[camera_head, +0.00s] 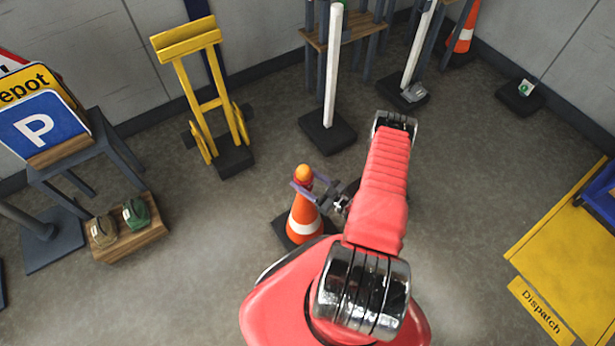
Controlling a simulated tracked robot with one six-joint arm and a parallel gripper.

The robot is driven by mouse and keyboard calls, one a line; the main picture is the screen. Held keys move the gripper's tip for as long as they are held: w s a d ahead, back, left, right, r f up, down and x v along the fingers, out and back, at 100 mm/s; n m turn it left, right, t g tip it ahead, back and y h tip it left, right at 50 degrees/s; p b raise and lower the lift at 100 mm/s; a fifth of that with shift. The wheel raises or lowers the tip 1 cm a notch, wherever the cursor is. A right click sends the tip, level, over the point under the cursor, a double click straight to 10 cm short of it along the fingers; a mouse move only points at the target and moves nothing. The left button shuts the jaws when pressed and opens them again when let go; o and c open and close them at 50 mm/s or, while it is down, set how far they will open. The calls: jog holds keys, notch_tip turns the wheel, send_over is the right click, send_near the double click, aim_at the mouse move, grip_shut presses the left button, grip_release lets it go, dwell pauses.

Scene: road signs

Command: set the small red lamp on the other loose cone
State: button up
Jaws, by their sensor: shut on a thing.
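An orange cone (304,222) with a white band stands upright on a dark square base near the middle of the floor. A small lamp (304,173) with a rounded top that looks orange rather than red is at the cone's tip. My gripper (305,187) reaches in from the right, its jaws shut on the lamp's lower part. I cannot tell whether the lamp rests on the cone or is held just above it. Another orange cone (462,38) with a white band stands at the back right, partly cut off by the top edge.
A yellow hand truck (208,95) and a white post (333,75) stand behind. At left are a table with a blue parking sign (40,127) and a wooden block (130,240) bearing two small items. A yellow Dispatch platform (560,240) is at right. Floor right of my arm is clear.

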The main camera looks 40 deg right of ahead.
jog(key=shift+f, duration=3.2)
jog(key=shift+f, duration=0.15)
jog(key=o, duration=1.3)
jog(key=shift+o, duration=0.2)
jog(key=shift+s, duration=0.1)
jog(key=v, duration=1.3)
jog(key=shift+s, duration=0.3)
jog(key=shift+d, duration=0.1)
